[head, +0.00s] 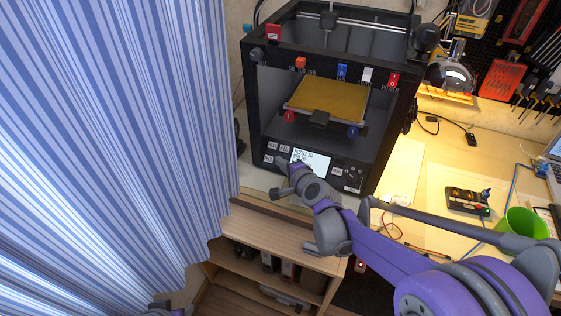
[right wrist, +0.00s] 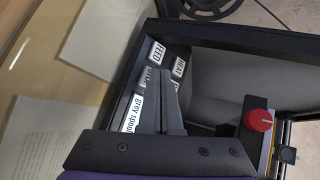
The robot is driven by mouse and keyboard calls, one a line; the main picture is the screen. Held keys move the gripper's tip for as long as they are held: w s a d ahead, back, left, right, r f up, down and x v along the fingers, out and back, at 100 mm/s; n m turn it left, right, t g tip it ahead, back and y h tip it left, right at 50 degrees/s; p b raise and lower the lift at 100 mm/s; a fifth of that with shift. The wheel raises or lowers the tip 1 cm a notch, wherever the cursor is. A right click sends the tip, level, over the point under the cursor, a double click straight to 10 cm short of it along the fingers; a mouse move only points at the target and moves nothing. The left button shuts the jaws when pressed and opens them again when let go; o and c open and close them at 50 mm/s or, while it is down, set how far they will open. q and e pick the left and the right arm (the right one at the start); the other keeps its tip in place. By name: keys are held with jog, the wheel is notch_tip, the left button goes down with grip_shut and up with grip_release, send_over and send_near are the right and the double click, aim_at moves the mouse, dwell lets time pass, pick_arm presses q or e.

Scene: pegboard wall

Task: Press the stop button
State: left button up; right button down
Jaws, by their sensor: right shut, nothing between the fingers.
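A black printer (head: 384,150) stands on the table, with a control panel low on its front. The panel has a lit screen (head: 310,158) and small light buttons (head: 271,146) left of it; their labels are too small to read in the head view. My right gripper (head: 280,166) is shut and empty in front of these left buttons. In the right wrist view its fingers (right wrist: 167,88) point at the button group, near a FEED button (right wrist: 156,53). Another button (right wrist: 178,67) is beside it, and one is partly hidden by the fingers. No label reading STOP is legible.
A red knob (right wrist: 259,120) is right of the fingers. The printer frame carries a red switch (head: 393,80) and other coloured parts. A striped curtain (head: 110,120) fills the left. A green cup (head: 522,224) and a small device (head: 467,201) are on the table at right.

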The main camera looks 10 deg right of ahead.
jog(key=shift+s+a+r, duration=0.1)
jog(key=shift+s+r, duration=0.1)
jog(key=shift+r, duration=0.1)
jog(key=s+r, duration=0.1)
jog(key=a+r+p, duration=0.1)
jog(key=s+a+r+p, duration=0.1)
jog(key=r, duration=0.1)
jog(key=shift+s, duration=0.3)
jog(key=shift+d+f, duration=0.1)
dwell(0.7)
